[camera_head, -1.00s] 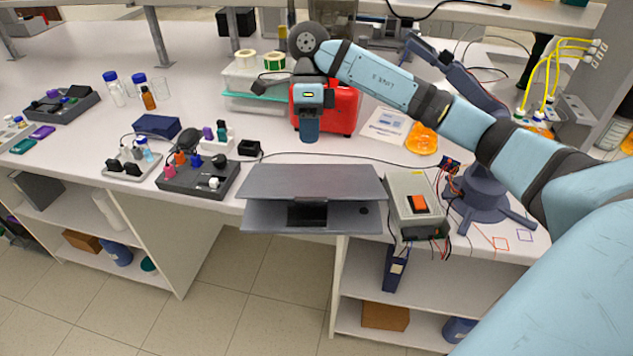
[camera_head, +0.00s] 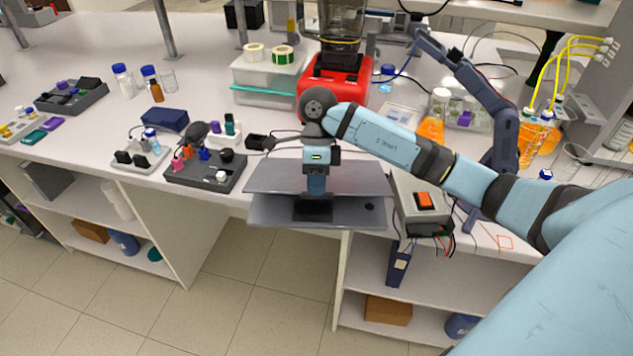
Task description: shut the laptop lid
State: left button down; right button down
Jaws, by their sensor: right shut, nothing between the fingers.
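The grey laptop stands at the front edge of the white bench. Its lid (camera_head: 269,177) is partly open, tilted over the base, and the front strip of the base (camera_head: 350,214) with a dark touchpad shows below it. My right gripper (camera_head: 316,192) points down in front of the middle of the lid, with its fingers together and empty. Its tips overlap the lid's near edge in the picture; I cannot tell whether they touch it. The gripper hides the middle of the lid. My left gripper is not in view.
A grey box with an orange switch (camera_head: 424,200) stands close to the laptop's right. A dark tray of small items (camera_head: 203,183) is at its left. A red machine (camera_head: 331,90) stands behind. The floor in front is clear.

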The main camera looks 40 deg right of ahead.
aim_at(317, 225)
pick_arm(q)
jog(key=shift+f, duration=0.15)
